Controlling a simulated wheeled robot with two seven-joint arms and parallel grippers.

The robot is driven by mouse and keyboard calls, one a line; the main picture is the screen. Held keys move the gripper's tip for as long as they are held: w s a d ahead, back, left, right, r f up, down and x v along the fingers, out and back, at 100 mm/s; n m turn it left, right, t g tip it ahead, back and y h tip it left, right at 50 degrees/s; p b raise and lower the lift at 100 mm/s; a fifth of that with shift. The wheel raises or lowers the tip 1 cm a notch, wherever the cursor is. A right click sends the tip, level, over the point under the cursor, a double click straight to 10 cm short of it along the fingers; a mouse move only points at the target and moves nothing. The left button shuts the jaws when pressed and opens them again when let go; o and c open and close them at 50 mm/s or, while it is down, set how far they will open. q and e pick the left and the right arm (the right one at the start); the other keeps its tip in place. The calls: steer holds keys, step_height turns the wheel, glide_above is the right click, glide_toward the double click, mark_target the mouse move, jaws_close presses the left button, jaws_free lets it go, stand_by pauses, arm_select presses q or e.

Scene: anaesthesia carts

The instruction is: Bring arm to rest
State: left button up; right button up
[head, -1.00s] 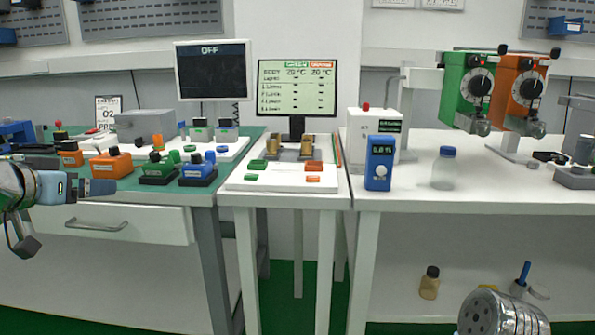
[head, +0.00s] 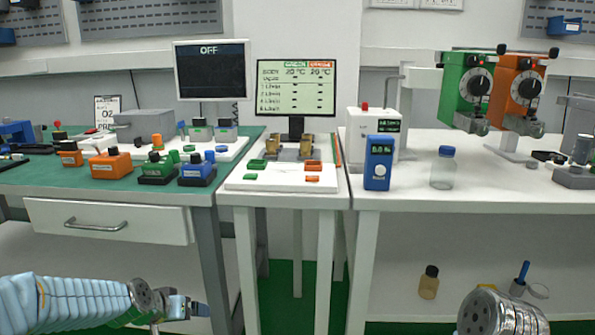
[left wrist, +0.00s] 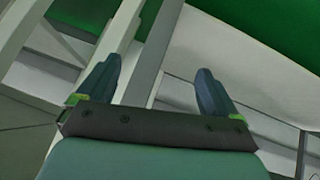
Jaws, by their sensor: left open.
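My left arm comes in low from the left in the head view, below the level of the green-topped table. Its gripper (head: 200,308) is in front of the table's lower frame. In the left wrist view the left gripper (left wrist: 158,90) shows two dark blue fingers spread wide, with nothing between them. Behind the fingers are pale table legs and green floor. Part of my right arm (head: 500,312) shows at the bottom right of the head view; its gripper is out of view.
The green-topped table (head: 120,183) with a drawer (head: 110,222) holds several orange, green and blue blocks. A white middle stand (head: 285,198) carries a monitor (head: 296,88). The right white bench (head: 470,185) carries green (head: 468,85) and orange vaporizers (head: 520,92).

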arm_select(q)
steer(key=s+d+f+g, duration=0.1)
steer(key=s+d+f, duration=0.2)
steer(key=f, duration=0.4)
steer(key=s+d+f+g, duration=0.1)
steer(key=s+d+f, duration=0.2)
steer(key=f, duration=0.4)
steer(key=s+d+f+g, duration=0.1)
steer(key=s+d+f, duration=0.2)
steer(key=s, duration=0.3)
steer(key=s+d+f+g+h, duration=0.1)
steer(key=s+d+f+g, duration=0.1)
steer(key=s+f, duration=0.4)
steer(key=s+d+f+n+g+h, duration=0.1)
steer(key=s+d+f, duration=0.4)
steer(key=s, duration=0.3)
steer(key=shift+s+f+g, duration=0.15)
steer(key=shift+s+g, duration=0.1)
steer(key=shift+g, duration=0.15)
steer(key=shift+w, duration=0.1)
